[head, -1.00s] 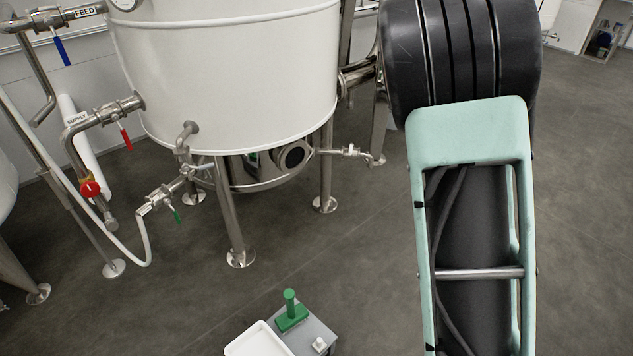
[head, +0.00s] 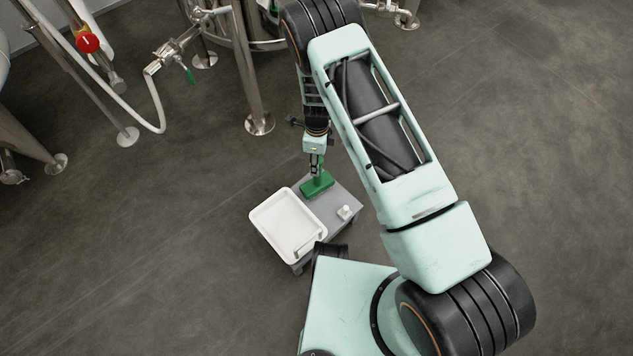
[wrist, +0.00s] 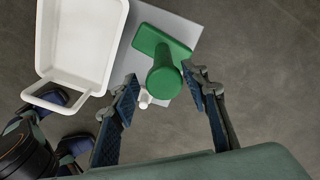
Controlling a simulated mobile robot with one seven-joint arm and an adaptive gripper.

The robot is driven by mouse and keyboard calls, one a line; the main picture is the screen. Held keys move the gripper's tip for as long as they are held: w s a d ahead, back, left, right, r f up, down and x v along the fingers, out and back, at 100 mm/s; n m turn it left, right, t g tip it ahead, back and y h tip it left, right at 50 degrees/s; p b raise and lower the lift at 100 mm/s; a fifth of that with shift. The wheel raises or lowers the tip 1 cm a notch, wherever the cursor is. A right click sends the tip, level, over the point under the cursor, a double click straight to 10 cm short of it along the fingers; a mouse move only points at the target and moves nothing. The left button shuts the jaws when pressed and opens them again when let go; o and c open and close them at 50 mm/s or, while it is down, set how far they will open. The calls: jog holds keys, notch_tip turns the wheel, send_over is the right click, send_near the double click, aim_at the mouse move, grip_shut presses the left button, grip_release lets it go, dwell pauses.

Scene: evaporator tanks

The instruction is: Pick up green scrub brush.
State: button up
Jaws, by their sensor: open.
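The green scrub brush (head: 317,184) stands on a small grey table (head: 344,199), its block flat on the top and its handle upright. In the wrist view the brush (wrist: 163,76) has its round handle end towards the camera, between and slightly beyond my fingertips. My gripper (head: 315,163) is at the handle in the head view, which partly hides it. In the wrist view my gripper (wrist: 161,83) is open, with one finger left and one right of the handle. I cannot tell whether either finger touches it.
A white tray (head: 260,220) lies on the table beside the brush. A small white object (head: 344,212) sits near the table's edge. Steel tank legs (head: 251,80) and a hose (head: 155,105) stand behind. Grey floor to the right is clear.

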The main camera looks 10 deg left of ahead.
jog(key=f+b, duration=0.1)
jog(key=f, duration=0.4)
jog(key=f+b, duration=0.1)
jog(key=f, duration=0.2)
jog(key=shift+w+b, duration=0.25)
jog(key=shift+b, duration=0.05)
jog(key=shift+r, duration=0.1)
grip_shut()
